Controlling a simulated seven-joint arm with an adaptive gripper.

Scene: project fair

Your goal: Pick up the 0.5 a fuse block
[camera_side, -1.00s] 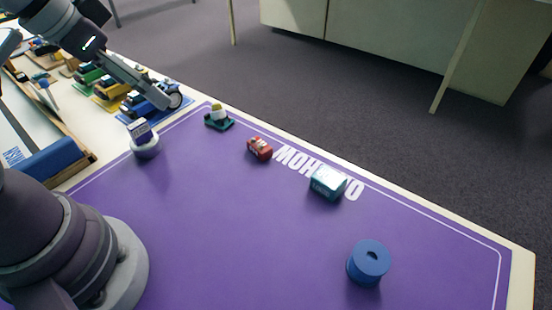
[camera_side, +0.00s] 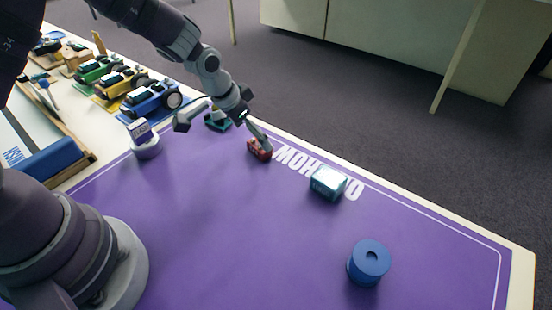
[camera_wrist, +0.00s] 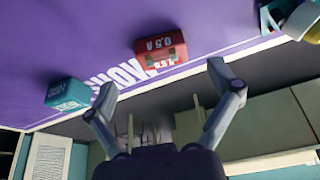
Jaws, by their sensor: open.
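The 0.5 A fuse block (camera_side: 259,149) is a small red block lying on the purple mat (camera_side: 230,220), near its far edge. In the wrist view the red block (camera_wrist: 160,48) shows its "0.5 A" label, above and between my fingers. My gripper (camera_side: 222,132) is open and empty, with its fingers spread wide. In the side view one fingertip overlaps the top of the red block; I cannot tell whether they touch. In the wrist view my gripper (camera_wrist: 163,78) has clear space between its fingertips and the block.
A teal block (camera_side: 328,183) lies to the right of the red block. A green-based item (camera_side: 217,122) stands close behind my gripper. A blue spool (camera_side: 369,262) stands nearer the front right. The mat's middle is clear.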

